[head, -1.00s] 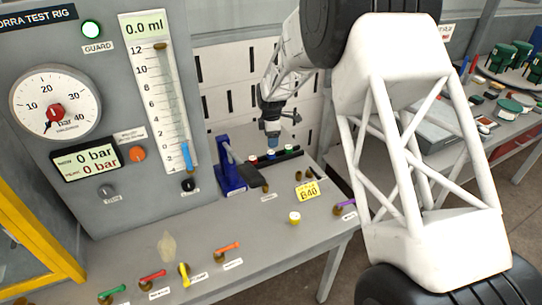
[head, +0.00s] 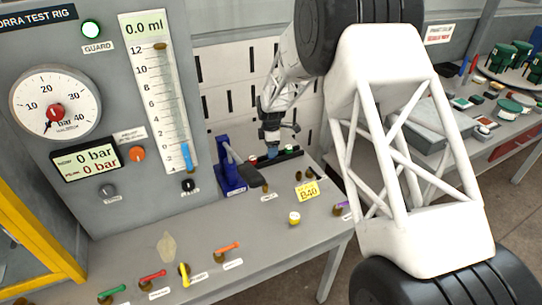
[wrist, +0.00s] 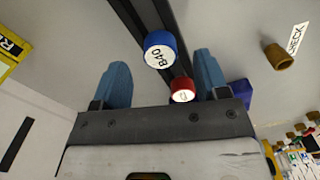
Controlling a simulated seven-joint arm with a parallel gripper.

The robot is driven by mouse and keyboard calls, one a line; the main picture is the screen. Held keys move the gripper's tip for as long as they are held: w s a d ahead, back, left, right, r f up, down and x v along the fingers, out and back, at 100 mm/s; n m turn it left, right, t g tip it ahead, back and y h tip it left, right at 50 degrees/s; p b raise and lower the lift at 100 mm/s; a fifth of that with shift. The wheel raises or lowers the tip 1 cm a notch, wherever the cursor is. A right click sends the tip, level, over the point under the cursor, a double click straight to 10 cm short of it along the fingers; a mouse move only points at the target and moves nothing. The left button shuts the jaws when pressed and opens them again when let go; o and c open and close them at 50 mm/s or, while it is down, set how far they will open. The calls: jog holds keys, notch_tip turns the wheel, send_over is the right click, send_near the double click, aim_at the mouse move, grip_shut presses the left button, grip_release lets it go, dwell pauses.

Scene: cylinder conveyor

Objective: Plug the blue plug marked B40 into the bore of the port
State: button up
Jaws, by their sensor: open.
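The blue plug (wrist: 160,50) with a white top marked B40 stands in a black rack (wrist: 130,14) in the wrist view. My gripper (wrist: 162,62) is open, its two blue fingers spread to either side of the plug's line. A red plug (wrist: 183,91) sits in the same rack, nearer the gripper body. In the head view my gripper (head: 271,150) is low over the rack, and its fingers hide the blue plug. I cannot tell which fitting is the port.
A blue stand with a dark lever (head: 230,172) is just left of the rack. The gauge panel (head: 90,190) rises at left.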

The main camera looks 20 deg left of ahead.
jog(key=shift+f, duration=1.6)
jog(key=shift+c, duration=0.2)
jog(key=c, duration=1)
